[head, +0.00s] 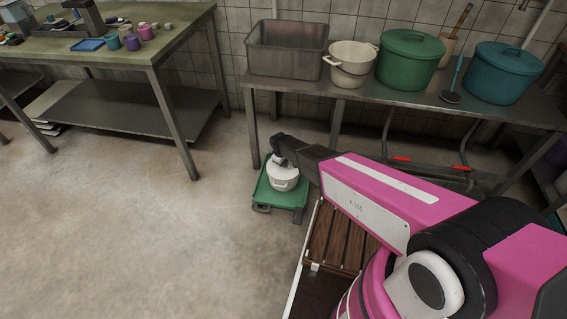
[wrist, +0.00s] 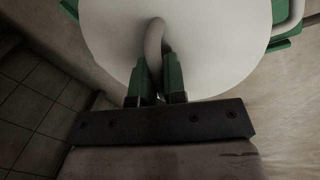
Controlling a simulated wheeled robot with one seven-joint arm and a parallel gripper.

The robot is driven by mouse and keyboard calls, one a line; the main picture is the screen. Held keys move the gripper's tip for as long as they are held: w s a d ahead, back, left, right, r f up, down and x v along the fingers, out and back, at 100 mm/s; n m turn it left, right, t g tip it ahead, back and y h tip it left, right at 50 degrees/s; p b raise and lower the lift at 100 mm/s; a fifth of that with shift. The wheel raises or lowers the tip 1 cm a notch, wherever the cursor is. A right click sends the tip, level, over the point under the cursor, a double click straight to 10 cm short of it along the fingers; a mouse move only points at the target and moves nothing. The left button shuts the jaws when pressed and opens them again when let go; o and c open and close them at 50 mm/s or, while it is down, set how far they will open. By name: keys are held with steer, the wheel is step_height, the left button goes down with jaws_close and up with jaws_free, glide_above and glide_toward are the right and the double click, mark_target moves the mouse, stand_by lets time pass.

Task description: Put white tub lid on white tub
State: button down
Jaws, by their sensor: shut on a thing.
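In the wrist view my gripper (wrist: 159,78) is shut on the curved handle (wrist: 154,42) of the white tub lid (wrist: 215,40).
A wooden slatted surface (head: 335,240) is right of the platform. The floor at left is clear.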

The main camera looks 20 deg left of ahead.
steer(key=shift+f, duration=0.6)
steer(key=c, duration=1.1)
jaws_free()
step_height(320, 180, up, 11)
steer(key=s, duration=0.2)
steer(key=shift+a+f, duration=0.2)
steer(key=shift+a, duration=0.15)
steer(key=shift+d, duration=0.1)
